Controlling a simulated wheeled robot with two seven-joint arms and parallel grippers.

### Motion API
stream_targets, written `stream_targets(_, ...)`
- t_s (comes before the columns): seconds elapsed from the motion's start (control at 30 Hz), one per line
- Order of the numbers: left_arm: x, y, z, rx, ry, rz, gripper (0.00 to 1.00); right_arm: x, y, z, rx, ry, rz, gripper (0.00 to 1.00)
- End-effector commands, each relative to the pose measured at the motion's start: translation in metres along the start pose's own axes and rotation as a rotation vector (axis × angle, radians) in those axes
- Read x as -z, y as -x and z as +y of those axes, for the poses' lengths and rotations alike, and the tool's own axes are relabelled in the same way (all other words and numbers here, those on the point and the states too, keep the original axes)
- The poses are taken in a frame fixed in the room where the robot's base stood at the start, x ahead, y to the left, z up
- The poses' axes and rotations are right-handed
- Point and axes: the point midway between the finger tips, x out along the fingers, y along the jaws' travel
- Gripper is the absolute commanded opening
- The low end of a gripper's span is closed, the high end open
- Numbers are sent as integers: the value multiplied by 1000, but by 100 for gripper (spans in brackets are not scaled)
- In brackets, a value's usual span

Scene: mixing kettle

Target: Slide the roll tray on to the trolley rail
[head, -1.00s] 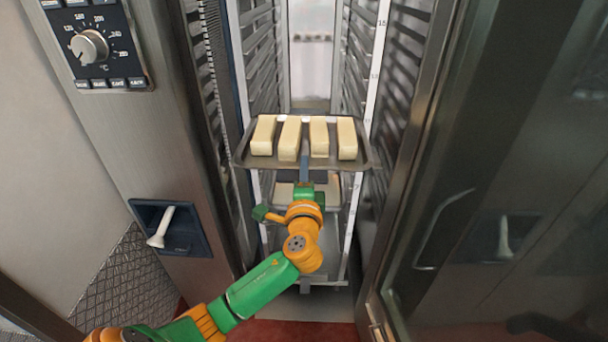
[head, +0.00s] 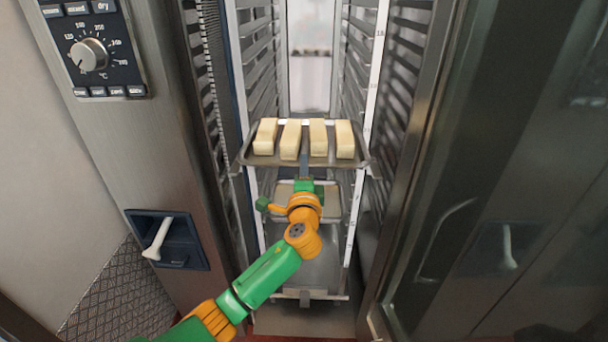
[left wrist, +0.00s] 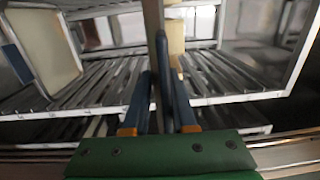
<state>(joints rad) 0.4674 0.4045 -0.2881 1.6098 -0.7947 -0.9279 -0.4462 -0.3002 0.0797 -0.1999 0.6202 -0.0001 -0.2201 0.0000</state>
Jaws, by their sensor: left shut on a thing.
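The roll tray (head: 335,161) is a dark metal tray with several pale, oblong rolls on it. It is level at the front of the trolley, between the trolley's two sides. My left gripper (head: 304,166) is shut on the middle of its near rim. In the left wrist view the blue fingers (left wrist: 164,85) close on a thin edge, with a pale roll (left wrist: 175,40) beyond. The trolley has slatted rail stacks at left (head: 262,70) and right (head: 355,75). Whether the tray's side edges rest on a rail is unclear. My right gripper is out of view.
The trolley stands inside a steel oven cabinet. A control panel with a knob (head: 88,55) and a recessed white handle (head: 158,238) are on the left. A dark glass door (head: 490,170) is on the right. Another tray (head: 325,198) sits lower in the trolley.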

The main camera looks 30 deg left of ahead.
Motion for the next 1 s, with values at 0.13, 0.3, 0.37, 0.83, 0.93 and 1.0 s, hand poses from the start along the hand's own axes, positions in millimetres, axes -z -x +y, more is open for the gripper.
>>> stream_targets(0.13, 0, -2, -3, 7, 1, 0, 0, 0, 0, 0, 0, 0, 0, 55)
stream_targets(0.3, 0, -2, -3, 7, 1, 0, 0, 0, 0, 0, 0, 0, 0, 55)
stream_targets(0.37, 0, -3, -3, 7, 1, 0, 0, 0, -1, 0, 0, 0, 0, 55)
stream_targets(0.83, 1, -34, 1, 2, 2, -1, 0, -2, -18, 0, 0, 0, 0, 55)
stream_targets(0.93, 2, -41, 2, 0, 0, 0, 0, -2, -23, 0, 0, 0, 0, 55)
stream_targets(1.0, 2, -46, 2, -1, 0, -1, 0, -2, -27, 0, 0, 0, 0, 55)
